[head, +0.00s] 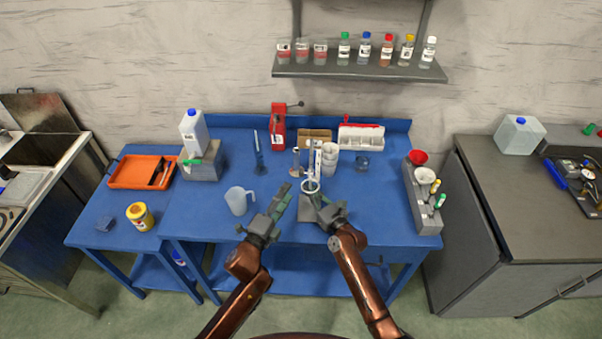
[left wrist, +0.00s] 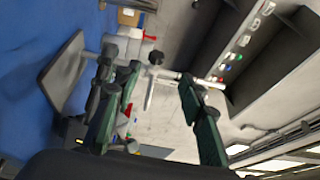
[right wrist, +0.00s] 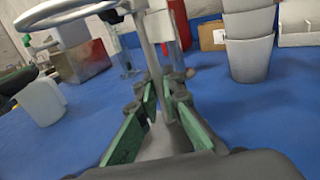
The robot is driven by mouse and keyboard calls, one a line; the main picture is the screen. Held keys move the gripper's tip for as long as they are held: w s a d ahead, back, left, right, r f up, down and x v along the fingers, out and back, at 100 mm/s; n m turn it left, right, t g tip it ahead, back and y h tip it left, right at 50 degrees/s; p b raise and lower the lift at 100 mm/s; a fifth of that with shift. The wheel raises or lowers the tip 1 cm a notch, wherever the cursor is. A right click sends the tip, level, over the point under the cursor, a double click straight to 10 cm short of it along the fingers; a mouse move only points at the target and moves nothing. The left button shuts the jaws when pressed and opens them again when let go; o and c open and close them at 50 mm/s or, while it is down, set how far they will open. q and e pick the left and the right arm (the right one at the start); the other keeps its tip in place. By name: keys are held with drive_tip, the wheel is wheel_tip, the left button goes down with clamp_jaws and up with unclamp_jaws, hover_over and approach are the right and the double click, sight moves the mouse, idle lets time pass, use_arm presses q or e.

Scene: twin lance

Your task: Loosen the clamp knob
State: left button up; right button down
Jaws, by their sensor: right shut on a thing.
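The clamp stand has a grey base plate (head: 306,212), an upright rod (right wrist: 152,50) and a pale ring (head: 311,186). The ring also shows large at the upper left of the right wrist view (right wrist: 70,14). My right gripper (head: 316,200) is shut on the rod, low down below the ring; its fingers (right wrist: 163,88) close around it. A dark clamp knob (left wrist: 156,58) shows in the left wrist view, beyond and between the fingertips of my left gripper (left wrist: 158,76). That gripper (head: 281,197) is open and empty, left of the stand. The head view does not show the knob clearly.
Stacked white cups (head: 330,158) stand close behind the rod. A clear jug (head: 238,201) stands left of my left gripper. A red device (head: 278,126) and a white rack (head: 361,138) are at the back. A grey bottle holder (head: 421,198) stands at the right.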

sight(301, 173)
use_arm(q)
drive_tip(key=x, duration=1.1)
drive_tip(key=shift+w+d+f, duration=0.25)
drive_tip(key=shift+f, duration=0.1)
drive_tip(key=shift+c, duration=0.3)
clamp_jaws()
